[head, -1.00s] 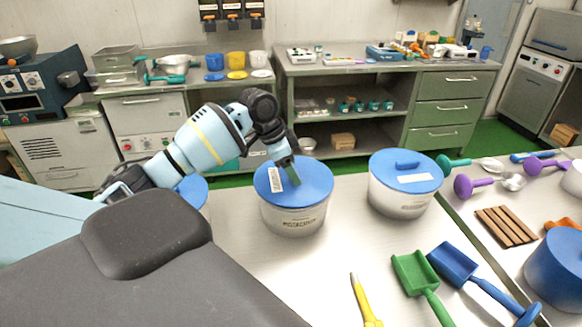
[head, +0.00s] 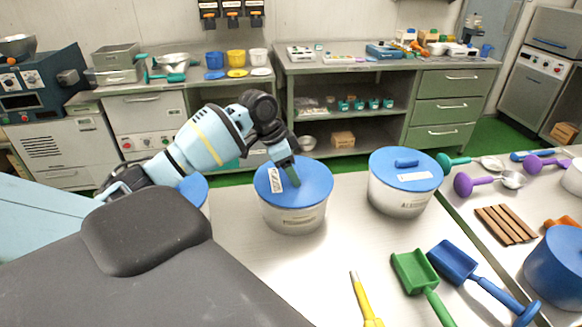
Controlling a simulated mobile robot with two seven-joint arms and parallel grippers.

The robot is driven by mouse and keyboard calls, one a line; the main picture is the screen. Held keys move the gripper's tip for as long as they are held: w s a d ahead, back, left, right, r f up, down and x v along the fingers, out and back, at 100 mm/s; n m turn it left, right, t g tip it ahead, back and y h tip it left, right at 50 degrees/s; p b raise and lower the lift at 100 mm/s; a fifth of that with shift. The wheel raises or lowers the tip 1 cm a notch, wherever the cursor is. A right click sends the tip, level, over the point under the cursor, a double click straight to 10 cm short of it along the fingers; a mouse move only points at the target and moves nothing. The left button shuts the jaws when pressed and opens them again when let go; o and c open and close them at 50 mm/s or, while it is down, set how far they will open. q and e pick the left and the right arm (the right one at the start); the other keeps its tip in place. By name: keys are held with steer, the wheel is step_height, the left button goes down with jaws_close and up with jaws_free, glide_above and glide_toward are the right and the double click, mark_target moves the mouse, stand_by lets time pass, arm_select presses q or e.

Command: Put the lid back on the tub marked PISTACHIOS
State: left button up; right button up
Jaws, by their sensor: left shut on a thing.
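A white tub (head: 294,220) with a printed label, too small to read surely, stands on the steel table. A round blue lid (head: 310,187) with a white tag lies over its mouth, roughly level and centred; I cannot tell whether it is fully seated. My left gripper (head: 295,183) comes down from above and is shut on the lid near its middle, where the fingers hide the handle. A similar tub (head: 399,202) with a blue lid (head: 405,168) stands to the right. My right gripper is not in view.
Another blue-lidded tub (head: 194,190) is partly hidden behind my left arm. Green (head: 415,270) and blue (head: 452,258) scoops and a yellow-handled tool (head: 362,298) lie in front. A brown slatted rack (head: 506,225) and a large blue container (head: 556,270) are at right.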

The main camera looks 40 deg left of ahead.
arm_select(q)
steer(key=o, duration=1.3)
steer(key=shift+r, duration=3.5)
